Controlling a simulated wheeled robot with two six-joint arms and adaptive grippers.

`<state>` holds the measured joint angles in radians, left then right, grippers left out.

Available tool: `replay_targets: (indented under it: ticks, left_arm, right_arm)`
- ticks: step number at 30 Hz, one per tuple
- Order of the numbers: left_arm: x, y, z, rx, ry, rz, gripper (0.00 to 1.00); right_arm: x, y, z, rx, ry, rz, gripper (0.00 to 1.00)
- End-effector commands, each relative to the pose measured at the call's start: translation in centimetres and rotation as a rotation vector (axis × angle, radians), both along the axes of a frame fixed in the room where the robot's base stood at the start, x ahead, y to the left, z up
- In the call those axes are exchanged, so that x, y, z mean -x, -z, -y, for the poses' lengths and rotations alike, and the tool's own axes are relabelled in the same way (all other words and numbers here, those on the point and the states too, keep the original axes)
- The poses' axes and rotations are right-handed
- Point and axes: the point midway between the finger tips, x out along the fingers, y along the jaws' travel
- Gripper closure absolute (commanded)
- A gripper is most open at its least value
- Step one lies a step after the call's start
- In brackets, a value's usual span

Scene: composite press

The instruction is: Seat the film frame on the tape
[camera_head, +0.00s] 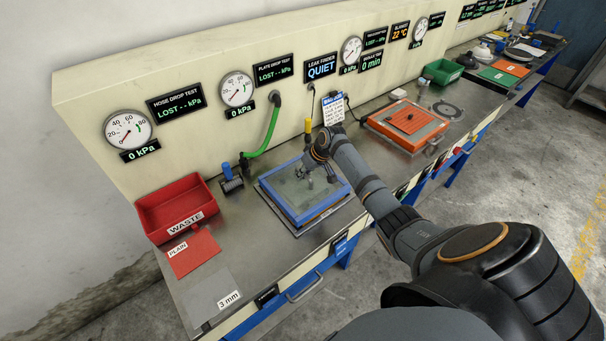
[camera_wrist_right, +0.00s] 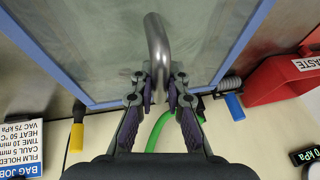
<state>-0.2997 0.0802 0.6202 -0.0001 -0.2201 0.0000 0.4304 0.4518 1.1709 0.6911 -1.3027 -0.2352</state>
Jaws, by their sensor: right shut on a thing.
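The film frame (camera_head: 277,204) is a blue rectangular frame with a cloudy see-through film. It lies over a pale-edged plate on the bench; I cannot tell if it touches it. My right gripper (camera_head: 318,175) is over the film frame. In the right wrist view, my right gripper (camera_wrist_right: 160,88) is shut on the curved metal handle (camera_wrist_right: 158,42) of the film frame, whose blue sides (camera_wrist_right: 42,52) run along both sides of the film. The tape cannot be made out; the frame may cover it. My left gripper is not in view.
A red waste bin (camera_head: 178,207), a red plain card (camera_head: 193,252) and a grey 3 mm sheet (camera_head: 211,293) are on the left. A green hose (camera_head: 269,128) and yellow-topped fitting (camera_head: 308,128) stand behind the frame. An orange plate (camera_head: 408,124) lies to the right.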

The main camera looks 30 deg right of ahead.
Motion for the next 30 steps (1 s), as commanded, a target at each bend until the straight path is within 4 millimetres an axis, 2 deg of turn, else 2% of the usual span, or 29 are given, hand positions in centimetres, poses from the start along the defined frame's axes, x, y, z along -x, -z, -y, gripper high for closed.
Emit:
replay_targets:
  ticks: [3, 4, 10, 20, 23, 30]
  left_arm:
    - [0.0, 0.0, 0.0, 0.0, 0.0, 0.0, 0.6]
    - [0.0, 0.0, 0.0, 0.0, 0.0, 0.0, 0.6]
    - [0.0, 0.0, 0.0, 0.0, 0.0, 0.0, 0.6]
    - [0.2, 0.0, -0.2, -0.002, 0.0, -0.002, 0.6]
    - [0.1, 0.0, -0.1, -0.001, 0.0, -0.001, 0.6]
    - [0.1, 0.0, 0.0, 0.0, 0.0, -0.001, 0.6]
  right_arm:
    - [-0.1, 0.0, 0.0, 0.0, -0.001, 0.002, 1.0]
    - [-0.1, 0.0, 0.0, 0.0, -0.001, 0.002, 0.86]
    - [-0.1, 0.0, 0.0, 0.0, -0.001, 0.002, 0.6]
    - [0.1, -0.2, 0.1, 0.001, -0.001, 0.0, 0.6]
    - [0.6, -1.5, 0.5, 0.003, 0.001, 0.002, 0.6]
    - [2.8, -6.8, 1.8, 0.007, -0.002, 0.003, 0.6]
